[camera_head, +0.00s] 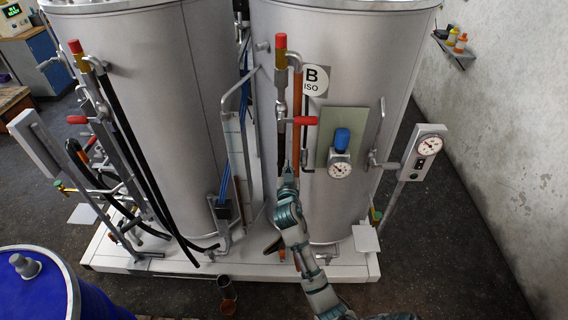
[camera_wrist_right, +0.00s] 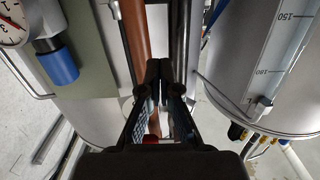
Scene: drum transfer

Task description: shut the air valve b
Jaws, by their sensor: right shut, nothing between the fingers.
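The right-hand tank (camera_head: 340,40) carries a "B ISO" label (camera_head: 315,81). A vertical pipe stands in front of it, with a red valve lever (camera_head: 305,121) lying sideways to the right. No label reading "air valve b" is legible. A blue knob (camera_head: 342,138) sits above a round gauge (camera_head: 340,170) on a grey-green panel; the knob also shows in the right wrist view (camera_wrist_right: 59,68). My right gripper (camera_head: 289,168) is below the red lever and left of the gauge, apart from the lever. Its fingers (camera_wrist_right: 160,70) are shut and empty, pointing along the pipes. My left gripper is not in view.
An orange-brown pipe (camera_wrist_right: 134,30) and a dark pipe run close to my right fingers. A gauge box (camera_head: 423,152) stands right of the tank. The left tank (camera_head: 150,100) has more pipes and red handles. A blue drum (camera_head: 40,290) is at lower left. Floor is free at right.

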